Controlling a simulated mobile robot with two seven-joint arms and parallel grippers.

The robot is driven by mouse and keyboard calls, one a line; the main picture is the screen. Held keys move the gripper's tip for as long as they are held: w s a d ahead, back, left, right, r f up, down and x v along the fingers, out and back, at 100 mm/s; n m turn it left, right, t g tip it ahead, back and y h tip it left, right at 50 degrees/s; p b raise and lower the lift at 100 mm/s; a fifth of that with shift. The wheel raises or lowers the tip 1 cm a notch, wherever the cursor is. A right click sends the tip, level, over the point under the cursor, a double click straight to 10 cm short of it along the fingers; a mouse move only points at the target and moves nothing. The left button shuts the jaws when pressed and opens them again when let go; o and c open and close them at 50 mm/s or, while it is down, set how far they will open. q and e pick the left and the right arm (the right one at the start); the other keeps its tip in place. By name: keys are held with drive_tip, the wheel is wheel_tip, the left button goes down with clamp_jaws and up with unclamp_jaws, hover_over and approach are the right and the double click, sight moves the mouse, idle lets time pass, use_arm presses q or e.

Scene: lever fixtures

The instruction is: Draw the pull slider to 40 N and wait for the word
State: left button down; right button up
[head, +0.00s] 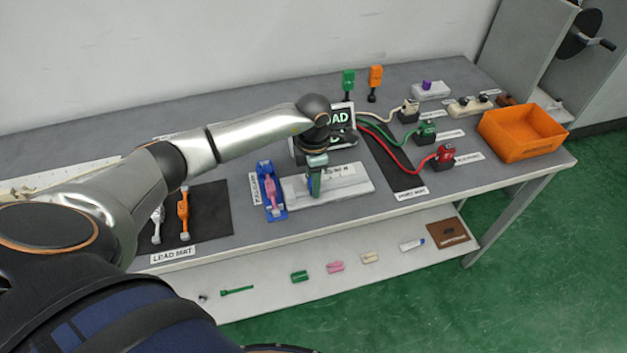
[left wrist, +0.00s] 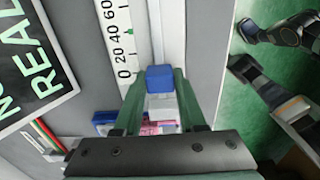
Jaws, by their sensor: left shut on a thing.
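The pull slider is a pale block (head: 350,187) on the bench with a small label on its back. In the left wrist view its blue knob (left wrist: 159,78) sits between the green fingers of my left gripper (left wrist: 156,88), which is shut on it. The scale (left wrist: 122,35) beside the track reads 0, 20, 40, 60, with a green mark near 40. The knob is beside the 0 end. In the head view my left gripper (head: 315,186) points down at the block's left part. A dark display (left wrist: 30,65) shows green letters, cut off at the edge.
A blue tray (head: 270,192) with a pink piece stands just left of the slider. Colored cables run to plugs, including a red one (head: 445,154), on the right. An orange bin (head: 522,133) stands at the bench's right end. A lower shelf (head: 310,277) holds small parts.

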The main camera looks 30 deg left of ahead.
sight(326, 189)
use_arm(q)
drive_tip(key=shift+w+d+f+b, duration=0.1)
drive_tip(key=shift+w+d+b, duration=0.15)
drive_tip(key=shift+w+b, duration=0.15)
drive_tip(key=shift+w+d+b, duration=0.75)
drive_tip(key=shift+w+d, duration=0.1)
drive_tip(key=shift+c, duration=2.4)
unclamp_jaws()
drive_tip(key=shift+r, duration=0.25)
wheel_tip(326, 189, up, 12)
drive_tip(key=shift+r+b, duration=0.15)
drive_tip(key=shift+b, duration=0.2)
